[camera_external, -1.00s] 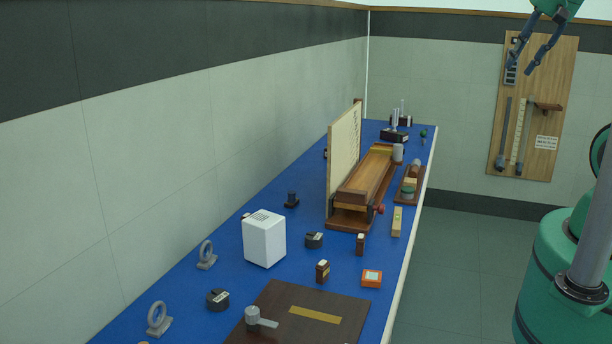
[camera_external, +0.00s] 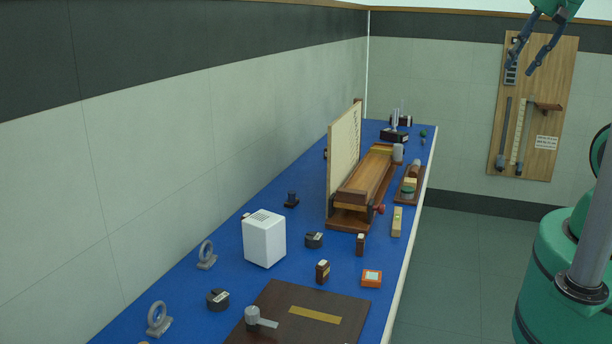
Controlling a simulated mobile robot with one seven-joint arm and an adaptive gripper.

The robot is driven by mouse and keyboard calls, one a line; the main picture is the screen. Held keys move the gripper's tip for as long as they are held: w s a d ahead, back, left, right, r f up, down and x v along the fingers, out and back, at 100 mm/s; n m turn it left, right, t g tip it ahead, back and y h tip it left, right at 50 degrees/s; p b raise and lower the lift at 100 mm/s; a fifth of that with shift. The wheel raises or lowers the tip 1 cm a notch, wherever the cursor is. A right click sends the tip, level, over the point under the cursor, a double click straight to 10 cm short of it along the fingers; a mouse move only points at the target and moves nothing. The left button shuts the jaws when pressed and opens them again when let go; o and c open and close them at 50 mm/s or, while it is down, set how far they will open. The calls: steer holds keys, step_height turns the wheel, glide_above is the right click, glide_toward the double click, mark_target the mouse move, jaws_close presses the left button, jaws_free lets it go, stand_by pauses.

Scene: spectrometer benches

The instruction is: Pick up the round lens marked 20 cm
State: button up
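Two grey round ring-shaped pieces on small feet stand on the blue bench at the left, one nearer (camera_external: 158,318) and one farther back (camera_external: 206,254). I cannot read any 20 cm mark on them, so I cannot tell which, if either, is the lens. Two dark round pieces with pale labels also lie on the bench, one at the front (camera_external: 218,299) and one right of the white box (camera_external: 314,240); their labels are too small to read. My gripper (camera_external: 528,72) hangs at the upper right, high and away from the bench, with its fingers apart and nothing between them.
The blue bench (camera_external: 180,285) runs along the wall. A white vented box (camera_external: 265,240), a dark board (camera_external: 290,308), an orange box (camera_external: 371,278) and a wooden apparatus with an upright panel (camera_external: 342,160) stand on it. A tool board (camera_external: 545,90) hangs on the far wall.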

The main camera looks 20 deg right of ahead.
steer(key=w+a+r+m+g+y+b, duration=0.2)
steer(key=w+a, duration=1.5)
steer(key=w+a+f+m+g, duration=0.1)
steer(key=w+a+f, duration=0.15)
steer(key=a, duration=0.45)
steer(key=w+a+f+g+y+b, duration=0.1)
steer(key=w+a+f, duration=0.1)
steer(key=w+a, duration=0.35)
steer(key=w+a+f+m+g, duration=0.1)
steer(key=a+f, duration=0.2)
steer(key=a, duration=0.6)
steer(key=a+f+m+g+b, duration=0.1)
steer(key=a+f, duration=0.5)
steer(key=a, duration=0.5)
steer(key=a+f+m+g+b, duration=0.1)
steer(key=a+f, duration=0.6)
steer(key=a, duration=0.3)
steer(key=s+a+f+m+g, duration=0.1)
steer(key=s+a+f, duration=0.4)
steer(key=a+f, duration=0.4)
steer(key=s+a+f+m+g+b, duration=0.1)
steer(key=s+a+f, duration=0.3)
steer(key=a+f, duration=0.5)
steer(key=a, duration=0.3)
steer(key=shift+s+f, duration=0.35)
steer(key=shift+s, duration=0.05)
